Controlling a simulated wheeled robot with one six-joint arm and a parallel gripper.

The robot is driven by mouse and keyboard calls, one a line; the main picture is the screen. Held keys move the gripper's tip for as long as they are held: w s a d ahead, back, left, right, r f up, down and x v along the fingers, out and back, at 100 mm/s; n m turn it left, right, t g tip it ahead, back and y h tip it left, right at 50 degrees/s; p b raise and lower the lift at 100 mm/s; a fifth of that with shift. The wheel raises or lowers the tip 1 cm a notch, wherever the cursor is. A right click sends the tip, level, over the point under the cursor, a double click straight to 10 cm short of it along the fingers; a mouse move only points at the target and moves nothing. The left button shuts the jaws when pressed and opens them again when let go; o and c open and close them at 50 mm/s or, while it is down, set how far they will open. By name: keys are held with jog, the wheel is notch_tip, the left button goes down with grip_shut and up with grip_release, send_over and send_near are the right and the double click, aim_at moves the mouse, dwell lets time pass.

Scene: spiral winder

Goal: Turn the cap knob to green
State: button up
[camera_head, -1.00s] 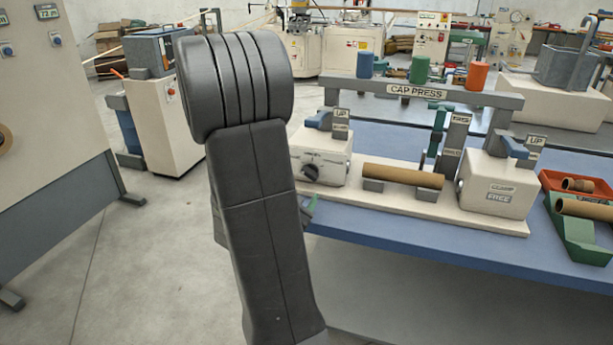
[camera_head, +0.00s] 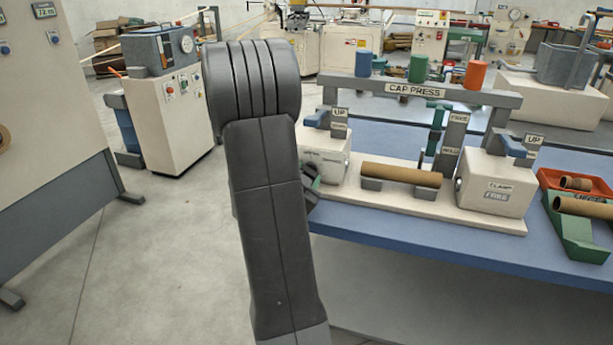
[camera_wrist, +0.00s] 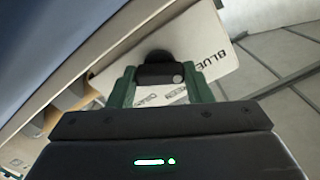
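The black cap knob (camera_wrist: 160,70) shows in the wrist view on a white label plate (camera_wrist: 212,62). A pale dot marks the knob's right end. "BLUE" is printed up and right of it, "GREEN" below right and "ORANGE" below, partly hidden. My gripper (camera_wrist: 160,76) has green fingers set wide apart, one on each side of the knob; whether they touch it is unclear. In the head view the knob is hidden behind my arm. The left white box (camera_head: 326,160) of the cap press carries it. My gripper is mostly hidden there, beside this box.
A cardboard tube (camera_head: 402,174) lies on supports between the left box and the right clamp box (camera_head: 496,183). Blue, green and orange caps stand on the crossbar (camera_head: 420,92). A red tray (camera_head: 575,181) and a green tray (camera_head: 580,237) are at the right.

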jog(key=shift+f+b, duration=0.15)
jog(key=shift+b, duration=0.3)
jog(key=shift+c, duration=0.4)
jog(key=m+b, duration=0.2)
jog(key=b, duration=0.1)
jog(key=shift+f, duration=0.15)
jog(key=m+b, duration=0.2)
jog(key=b, duration=0.1)
jog(key=shift+f+m+b, duration=0.1)
jog(key=shift+m+b, duration=0.2)
jog(key=shift+b, duration=0.1)
jog(key=m+b, duration=0.4)
jog(key=b, duration=0.1)
jog(key=shift+r+m+b, duration=0.25)
jog(key=shift+m+b, duration=1.05)
jog(key=shift+m, duration=0.3)
jog(key=o, duration=1)
jog(key=shift+s+r, duration=0.1)
